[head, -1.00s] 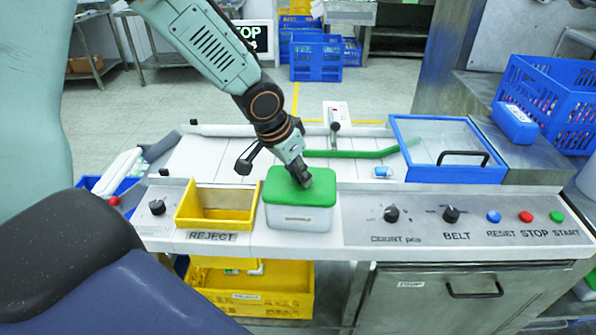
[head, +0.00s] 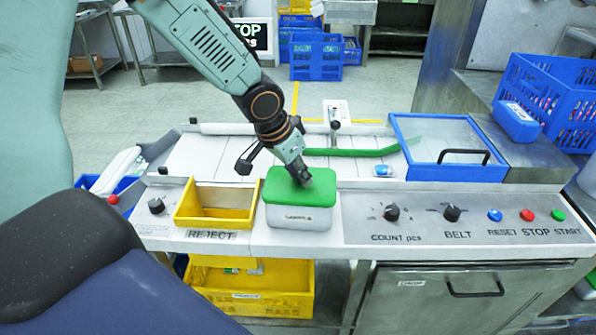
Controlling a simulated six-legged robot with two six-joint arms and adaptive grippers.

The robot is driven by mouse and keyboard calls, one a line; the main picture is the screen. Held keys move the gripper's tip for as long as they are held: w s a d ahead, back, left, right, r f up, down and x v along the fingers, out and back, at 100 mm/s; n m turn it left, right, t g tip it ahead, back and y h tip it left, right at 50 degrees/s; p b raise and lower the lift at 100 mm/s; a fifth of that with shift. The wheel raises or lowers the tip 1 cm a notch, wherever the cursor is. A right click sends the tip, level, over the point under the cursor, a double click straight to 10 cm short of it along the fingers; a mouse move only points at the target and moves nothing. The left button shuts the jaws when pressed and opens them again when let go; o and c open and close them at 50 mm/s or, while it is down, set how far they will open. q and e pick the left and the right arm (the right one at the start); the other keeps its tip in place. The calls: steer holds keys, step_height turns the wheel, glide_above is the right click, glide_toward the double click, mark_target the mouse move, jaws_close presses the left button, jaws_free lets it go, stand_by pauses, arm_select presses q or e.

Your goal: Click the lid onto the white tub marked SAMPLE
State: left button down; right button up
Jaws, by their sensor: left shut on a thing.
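The white tub (head: 300,217) stands on the steel ledge of the machine, with a small dark label on its front that is too small to read surely. The green lid (head: 285,184) lies over the tub's top and covers its opening. I cannot tell whether its rim is clicked down all round. My left gripper (head: 301,177) points down at the lid's top, right of its middle, with its fingers closed and touching or nearly touching the lid. The fingertips are small, and what they grip is hard to see. My right gripper is not in view.
A yellow REJECT bin (head: 217,205) sits just left of the tub. The control panel (head: 458,221) with knobs and buttons is to the right. Behind are the belt with a green guide (head: 350,153), a blue-framed clear cover (head: 452,142) and a blue crate (head: 550,98).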

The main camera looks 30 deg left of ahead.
arm_select(q)
steer(key=c, duration=1)
jaws_free()
steer(key=shift+o, duration=0.3)
steer(key=o, duration=0.4)
steer(key=shift+r, duration=0.1)
steer(key=shift+r+p, duration=3.15)
steer(key=shift+r, duration=0.35)
steer(key=shift+c, duration=0.2)
steer(key=shift+f, duration=0.1)
jaws_close()
